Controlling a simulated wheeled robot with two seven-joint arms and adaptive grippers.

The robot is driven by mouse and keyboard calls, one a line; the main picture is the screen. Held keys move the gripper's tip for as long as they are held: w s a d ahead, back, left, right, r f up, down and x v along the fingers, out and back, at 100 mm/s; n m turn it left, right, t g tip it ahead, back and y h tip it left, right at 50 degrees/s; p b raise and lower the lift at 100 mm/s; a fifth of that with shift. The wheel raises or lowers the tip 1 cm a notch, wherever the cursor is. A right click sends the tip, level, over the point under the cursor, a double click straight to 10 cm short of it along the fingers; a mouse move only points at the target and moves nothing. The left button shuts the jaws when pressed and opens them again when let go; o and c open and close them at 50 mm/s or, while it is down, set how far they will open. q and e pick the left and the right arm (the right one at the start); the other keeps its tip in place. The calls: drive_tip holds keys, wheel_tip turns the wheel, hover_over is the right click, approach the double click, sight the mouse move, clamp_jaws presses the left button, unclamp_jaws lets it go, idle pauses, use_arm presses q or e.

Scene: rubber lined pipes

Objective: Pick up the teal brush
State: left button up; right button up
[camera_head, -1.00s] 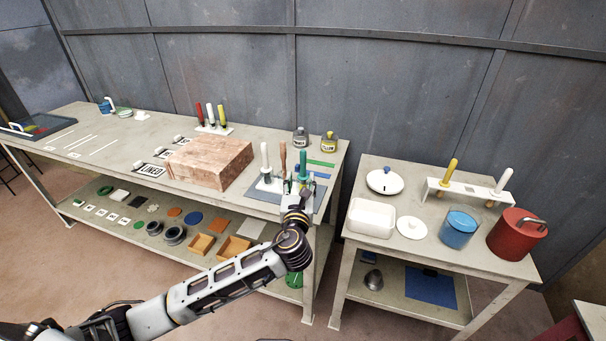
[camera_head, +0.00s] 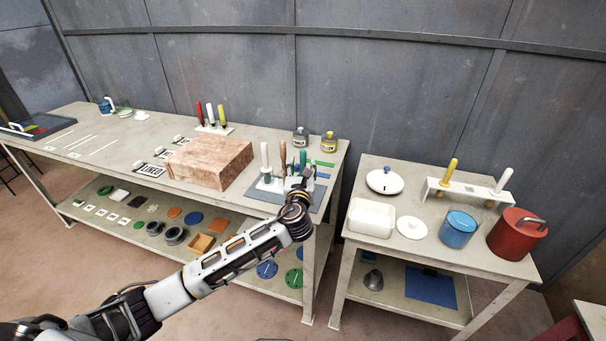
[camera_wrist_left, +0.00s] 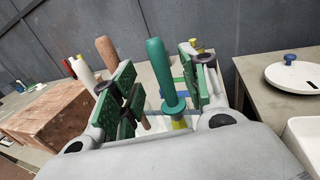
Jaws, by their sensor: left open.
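The teal brush (camera_head: 303,158) stands upright, handle up, in a white holder (camera_head: 268,185) at the right end of the long bench. It also shows in the left wrist view (camera_wrist_left: 158,68), with a yellow part below its collar. My left gripper (camera_head: 299,180) is at the brush in the head view. In the wrist view its green-padded fingers (camera_wrist_left: 163,95) are open, one on each side of the brush. The brush looks nearer the right finger; I cannot tell whether they touch.
A brown-handled brush (camera_wrist_left: 107,48) and a white-handled one (camera_wrist_left: 84,70) stand close to the left finger. A wooden block (camera_head: 208,162) lies left of the holder. Two jars (camera_head: 329,142) stand behind. A second table with a white tub (camera_head: 371,218) is to the right.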

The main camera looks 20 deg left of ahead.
sight(303, 161)
use_arm(q)
drive_tip(key=shift+w, duration=0.2)
drive_tip(key=shift+w+a, duration=0.15)
drive_tip(key=shift+w, duration=0.4)
drive_tip(key=shift+x, duration=0.85)
drive_tip(key=shift+w+a+f, duration=0.1)
drive_tip(key=shift+w+f, duration=0.05)
drive_tip(key=shift+w, duration=0.5)
drive_tip(key=shift+w+a, duration=0.1)
drive_tip(key=shift+w, duration=0.2)
drive_tip(key=shift+c, duration=0.7)
drive_tip(key=c, duration=0.5)
clamp_jaws()
drive_tip(key=shift+r, duration=0.7)
wheel_tip(303, 161, up, 7)
drive_tip(key=shift+f+p, duration=0.1)
drive_tip(key=shift+p, duration=0.4)
drive_tip(key=shift+r, duration=0.9)
use_arm(e)
drive_tip(key=shift+s+a+r, duration=0.1)
drive_tip(key=shift+s+a, duration=0.2)
drive_tip(key=shift+s, duration=0.2)
drive_tip(key=shift+s+a+r, duration=0.1)
drive_tip(key=shift+s+a, duration=0.2)
drive_tip(key=shift+s, duration=0.2)
